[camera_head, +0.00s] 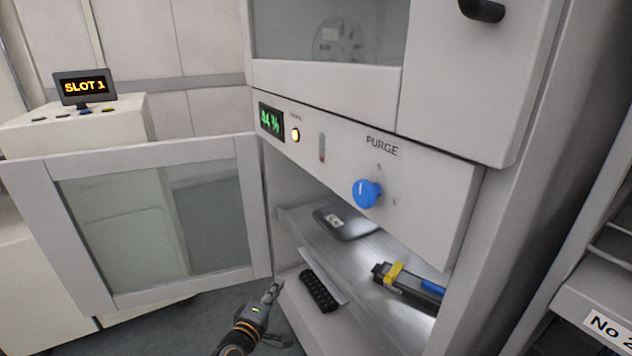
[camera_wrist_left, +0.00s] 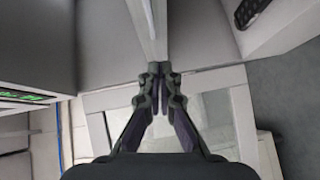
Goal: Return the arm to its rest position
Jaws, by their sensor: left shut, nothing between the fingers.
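My left gripper (camera_head: 272,292) is low in front of the open cabinet (camera_head: 443,188) in the head view, with its arm coming in from the bottom. In the left wrist view its fingers (camera_wrist_left: 159,82) are together and empty. The cabinet door (camera_head: 160,136), with a glass pane, stands swung open to the left. The gripper is to the right of the door's lower edge and apart from the things on the shelf. My right gripper is in neither view.
The lit compartment (camera_head: 362,262) holds a grey flat item (camera_head: 345,222), a black ribbed strip (camera_head: 319,291) and a yellow-banded device (camera_head: 408,284). A blue PURGE knob (camera_head: 366,193) sticks out above. A SLOT 1 display (camera_head: 85,86) stands at left. A shelf unit (camera_head: 592,290) is at right.

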